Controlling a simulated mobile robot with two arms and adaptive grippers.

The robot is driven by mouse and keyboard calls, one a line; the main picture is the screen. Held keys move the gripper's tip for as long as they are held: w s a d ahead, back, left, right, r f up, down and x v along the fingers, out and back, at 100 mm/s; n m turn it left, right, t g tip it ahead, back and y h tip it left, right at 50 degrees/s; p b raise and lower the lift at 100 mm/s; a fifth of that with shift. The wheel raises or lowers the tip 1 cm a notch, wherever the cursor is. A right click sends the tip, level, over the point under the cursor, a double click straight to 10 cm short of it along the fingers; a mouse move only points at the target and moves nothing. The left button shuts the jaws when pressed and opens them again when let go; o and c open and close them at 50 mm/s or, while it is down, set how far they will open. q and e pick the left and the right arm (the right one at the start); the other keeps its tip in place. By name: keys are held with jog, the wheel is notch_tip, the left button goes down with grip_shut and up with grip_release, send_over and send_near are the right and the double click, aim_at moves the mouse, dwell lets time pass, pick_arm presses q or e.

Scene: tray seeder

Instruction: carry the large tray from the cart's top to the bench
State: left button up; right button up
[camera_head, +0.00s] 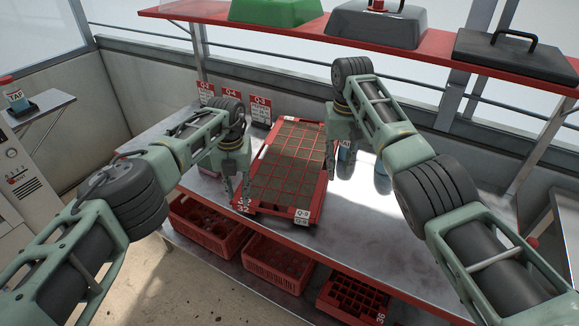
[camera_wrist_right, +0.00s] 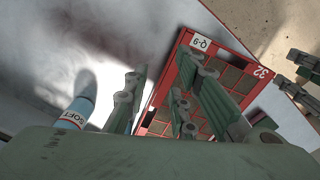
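The large red tray (camera_head: 318,200) holds a grid of brown, soil-like cells and has a white Q-9 tag at its near end. It lies over the metal bench top (camera_head: 205,180), near the front edge. It also shows in the right wrist view (camera_wrist_right: 184,52). My left gripper (camera_head: 237,190) is at the tray's left side, fingers apart and pointing down. My right gripper (camera_head: 332,165) is at the tray's right side. In the right wrist view its fingers are apart, one over the tray and one outside its rim. I cannot tell whether either touches the tray.
Blue bottles (camera_head: 381,178) stand right of the tray; one reads SOFT (camera_wrist_right: 78,112). Label signs (camera_head: 261,110) stand behind it. A red shelf (camera_head: 345,42) with lids hangs above. Red crates (camera_head: 275,262) sit on the lower shelf. Bench top right of the bottles looks clear.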

notch_tip(320, 180, up, 3)
jog(key=shift+r, duration=0.1)
dwell(0.4)
